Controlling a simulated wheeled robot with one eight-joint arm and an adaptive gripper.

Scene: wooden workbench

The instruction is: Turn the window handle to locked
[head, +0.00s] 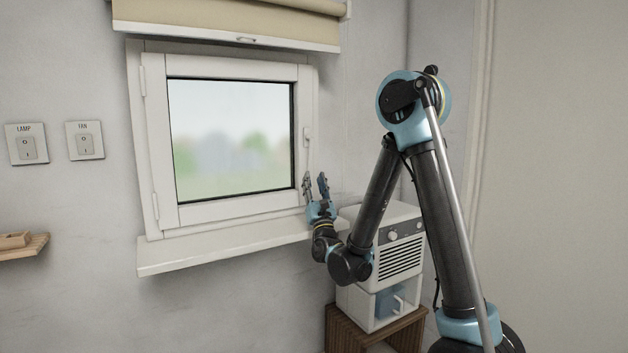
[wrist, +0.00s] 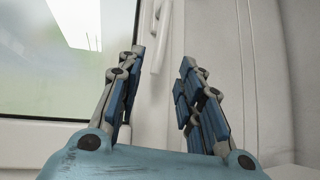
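The white window handle (head: 307,137) is on the right side of the window frame (head: 220,212). In the wrist view the handle (wrist: 162,38) shows as a slim white lever pointing down, close to upright, its lower end between my fingertips in the picture. My gripper (head: 315,182) is just below the handle at the window's lower right corner, fingers pointing up. In the wrist view my gripper (wrist: 162,64) is open, with a clear gap between the blue finger pads. I cannot tell whether either finger touches the handle. The top of the handle is cut off in the wrist view.
The windowsill (head: 225,250) juts out below the window. A white appliance (head: 385,250) stands on a wooden stand (head: 375,335) right of and below my gripper. A roller blind (head: 225,22) hangs above. Lamp (head: 27,145) and fan (head: 85,141) switches and a small shelf (head: 24,250) are left.

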